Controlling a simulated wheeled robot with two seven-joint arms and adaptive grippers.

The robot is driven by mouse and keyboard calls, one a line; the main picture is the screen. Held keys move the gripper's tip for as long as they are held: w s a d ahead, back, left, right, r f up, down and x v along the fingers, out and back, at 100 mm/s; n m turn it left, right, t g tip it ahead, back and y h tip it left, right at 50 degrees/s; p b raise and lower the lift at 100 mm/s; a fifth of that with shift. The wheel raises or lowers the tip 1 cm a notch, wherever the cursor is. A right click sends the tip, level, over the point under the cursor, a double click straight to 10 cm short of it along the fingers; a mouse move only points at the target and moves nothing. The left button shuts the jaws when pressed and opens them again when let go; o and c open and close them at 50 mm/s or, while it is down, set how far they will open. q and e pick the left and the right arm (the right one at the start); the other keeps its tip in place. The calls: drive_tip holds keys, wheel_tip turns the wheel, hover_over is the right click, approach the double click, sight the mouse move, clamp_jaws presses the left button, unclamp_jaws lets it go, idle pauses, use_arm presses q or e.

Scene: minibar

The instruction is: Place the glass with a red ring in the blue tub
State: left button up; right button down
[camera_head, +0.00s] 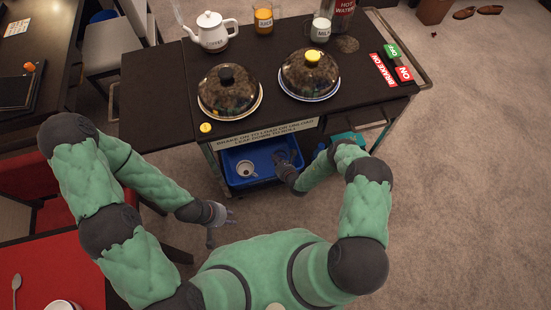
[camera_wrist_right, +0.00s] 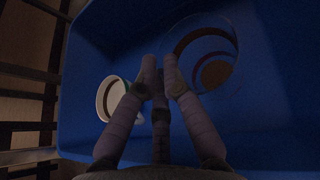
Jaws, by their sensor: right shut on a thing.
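The blue tub (camera_head: 257,182) is on the lower shelf of the dark cart, under the top's front edge. My right gripper (camera_head: 284,164) reaches down into it. In the right wrist view, its fingers (camera_wrist_right: 160,75) are close together at the near side of a clear round glass (camera_wrist_right: 207,50) with a reddish-brown ring, inside the tub (camera_wrist_right: 270,85). The fingers seem shut on its wall; the contact is dark and partly hidden. My left gripper (camera_head: 222,226) is empty in front of the cart, with its fingers spread.
The cart top holds two domed dishes (camera_head: 230,90), a white teapot (camera_head: 211,32), an orange drink (camera_head: 263,20) and a milk jug (camera_head: 321,28). A red table (camera_head: 70,255) is at left.

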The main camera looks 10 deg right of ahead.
drive_tip(key=c, duration=1.4)
unclamp_jaws()
drive_tip(key=shift+o, duration=0.2)
